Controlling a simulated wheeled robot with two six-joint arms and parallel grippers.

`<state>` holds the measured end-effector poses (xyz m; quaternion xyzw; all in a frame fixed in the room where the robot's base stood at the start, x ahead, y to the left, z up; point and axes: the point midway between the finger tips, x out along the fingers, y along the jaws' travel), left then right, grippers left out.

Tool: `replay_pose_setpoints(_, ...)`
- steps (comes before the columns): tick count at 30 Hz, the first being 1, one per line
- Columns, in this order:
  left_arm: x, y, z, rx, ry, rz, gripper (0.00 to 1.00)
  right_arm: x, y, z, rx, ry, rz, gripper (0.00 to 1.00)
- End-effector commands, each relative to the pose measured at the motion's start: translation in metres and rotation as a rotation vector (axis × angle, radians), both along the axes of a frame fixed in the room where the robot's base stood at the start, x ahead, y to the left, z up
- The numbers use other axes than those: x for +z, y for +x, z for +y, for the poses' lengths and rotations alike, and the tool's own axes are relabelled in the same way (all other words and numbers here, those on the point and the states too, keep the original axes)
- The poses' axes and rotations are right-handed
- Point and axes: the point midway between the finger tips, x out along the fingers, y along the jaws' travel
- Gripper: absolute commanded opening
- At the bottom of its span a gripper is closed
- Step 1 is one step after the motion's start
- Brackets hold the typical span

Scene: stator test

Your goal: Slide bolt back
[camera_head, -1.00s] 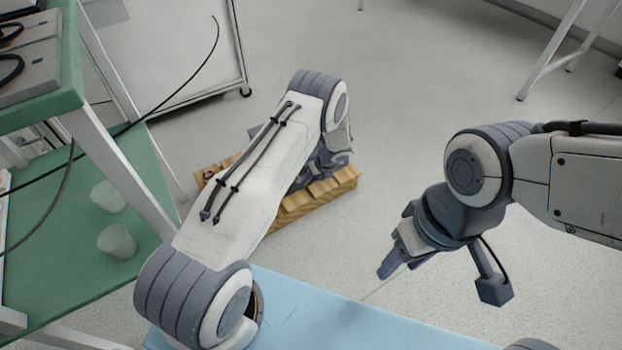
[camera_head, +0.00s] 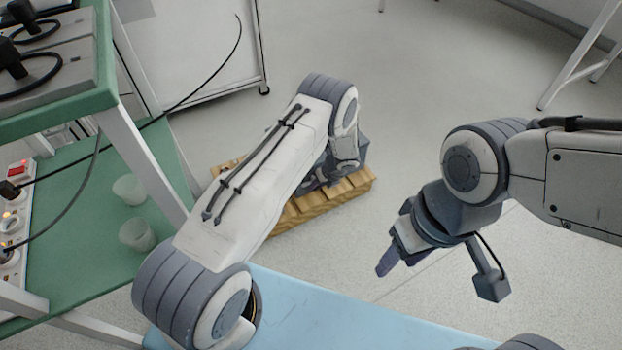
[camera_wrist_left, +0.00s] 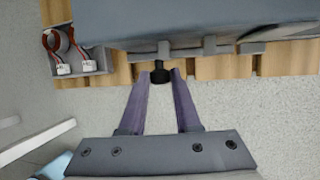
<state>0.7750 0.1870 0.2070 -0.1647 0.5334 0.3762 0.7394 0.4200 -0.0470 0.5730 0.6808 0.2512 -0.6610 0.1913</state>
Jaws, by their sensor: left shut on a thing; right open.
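In the left wrist view, the purple fingers of my left gripper (camera_wrist_left: 160,80) are closed on a black knob (camera_wrist_left: 160,70). The knob is on the near side of a grey metal body (camera_wrist_left: 200,24), and I take it to be the bolt's handle. The grey body sits over a wooden slatted base (camera_wrist_left: 289,58). In the head view, my left arm hides the left fingers and the knob; part of the wooden base (camera_head: 300,215) shows beneath it. My right gripper (camera_head: 385,265) is open and empty above the floor, apart from the base.
A small tray with red-wired parts (camera_wrist_left: 75,62) sits at the base's left end. A green shelf (camera_head: 75,240) at left holds two clear cups (camera_head: 137,235) and a power strip (camera_head: 12,225). A light-blue surface (camera_head: 330,310) lies in front.

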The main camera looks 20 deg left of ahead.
Motion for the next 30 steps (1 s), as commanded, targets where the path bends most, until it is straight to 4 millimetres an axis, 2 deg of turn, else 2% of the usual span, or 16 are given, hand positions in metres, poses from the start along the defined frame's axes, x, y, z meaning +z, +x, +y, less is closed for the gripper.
replay_pose_setpoints(8, 0.001, 0.0, -0.004, -0.007, 0.002, -0.001, 0.0, 0.001, 0.0, 0.0, 0.0, 0.0, 0.0, 0.5)
replay_pose_setpoints(9, 0.0, -0.001, -0.004, -0.007, 0.002, -0.001, 0.39, 0.001, 0.0, 0.0, 0.0, 0.0, 0.0, 0.5)
replay_pose_setpoints(11, 0.0, -0.001, -0.004, -0.007, 0.001, 0.0, 0.62, 0.001, 0.0, 0.0, 0.0, 0.0, 0.0, 0.5)
replay_pose_setpoints(22, 0.004, -0.001, -0.005, -0.007, 0.0, -0.002, 0.62, 0.003, 0.0, 0.0, 0.0, 0.0, 0.0, 0.5)
replay_pose_setpoints(26, 0.022, -0.003, -0.011, -0.009, 0.001, -0.002, 0.62, 0.014, 0.0, 0.0, 0.0, 0.0, 0.0, 0.5)
replay_pose_setpoints(30, 0.049, -0.007, -0.022, -0.009, 0.001, -0.002, 0.62, 0.03, 0.0, 0.0, 0.0, 0.0, 0.0, 0.5)
